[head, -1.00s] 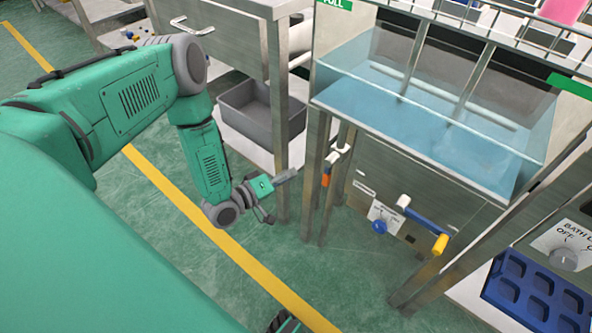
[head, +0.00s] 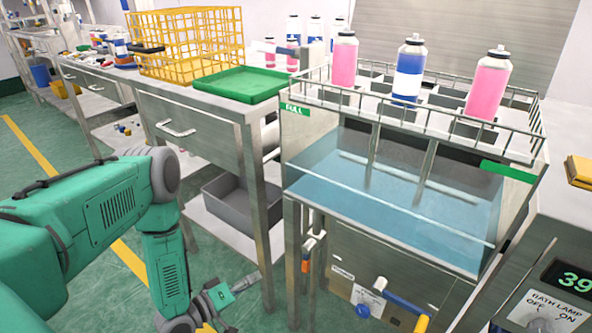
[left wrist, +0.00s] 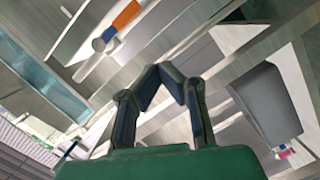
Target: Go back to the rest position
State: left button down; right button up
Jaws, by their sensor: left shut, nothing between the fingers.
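My left arm comes in from the left in the head view, folded down with its elbow high. My left gripper (head: 228,284) hangs low in front of the steel bench, pointing right toward the bench leg. In the left wrist view the two fingers of my left gripper (left wrist: 162,72) meet at the tips, with nothing between them. My right gripper is in neither current view.
A water bath (head: 400,190) with a rack of pink and blue cans stands to the right. A valve with a blue handle (head: 405,298) sits below it. A grey bin (head: 232,205) rests on the lower shelf. A yellow crate (head: 185,42) and green tray (head: 243,84) are on the bench.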

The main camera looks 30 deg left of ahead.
pick_arm(q)
jog(key=s+d+r+m+g+p, duration=0.4)
jog(key=s+d+m+g+p, duration=0.15)
jog(key=d+g+p, duration=0.35)
jog(key=s+r+m+g+y+p, duration=0.1)
jog(key=s+r+m+g+y, duration=0.1)
jog(key=s, duration=0.5)
jog(key=s+a+r+m+g+y+p, duration=0.1)
jog(key=s+r+m+g+y, duration=0.1)
jog(key=s, duration=0.6)
jog(key=shift+r+g+y, duration=0.5)
jog(key=shift+r+g, duration=0.6)
jog(key=shift+r, duration=0.8)
jog(key=shift+s+a, duration=0.1)
jog(key=shift+a, duration=0.05)
